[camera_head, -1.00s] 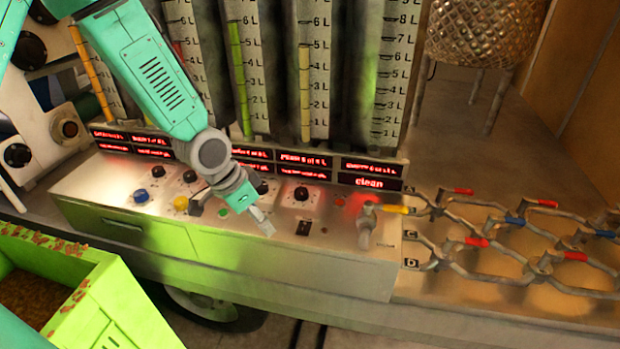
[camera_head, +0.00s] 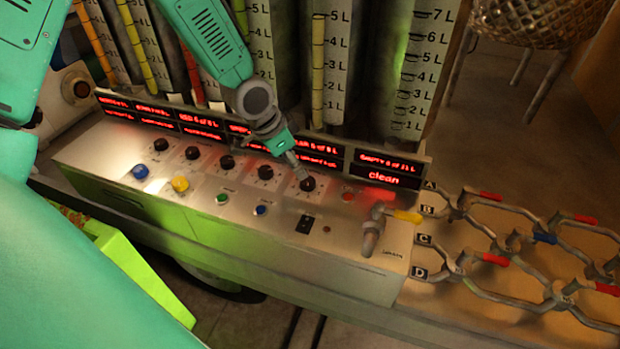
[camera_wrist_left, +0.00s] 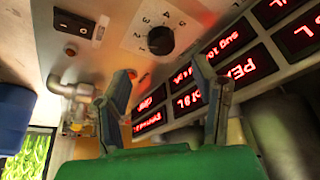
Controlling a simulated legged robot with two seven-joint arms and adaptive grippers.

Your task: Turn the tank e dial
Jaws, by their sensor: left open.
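A row of black dials runs along the metal control panel (camera_head: 235,215). The rightmost black dial (camera_head: 307,184) is likely the tank e dial; its label cannot be read. My left gripper (camera_head: 298,170) is close at this dial's upper left in the head view. In the left wrist view, the gripper (camera_wrist_left: 164,74) has its two fingers apart and empty. A black dial (camera_wrist_left: 160,40) with a printed number scale shows just beyond and between the fingertips, apart from them. My right gripper is not in view.
Red displays (camera_head: 382,176) stand behind the dials, below tall gauges. A tap with a yellow handle (camera_head: 373,230) stands at the panel's right, beside pipes with coloured handles (camera_head: 543,238). A black switch (camera_head: 306,224) lies in front of the dial. A green bin (camera_head: 140,275) is at lower left.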

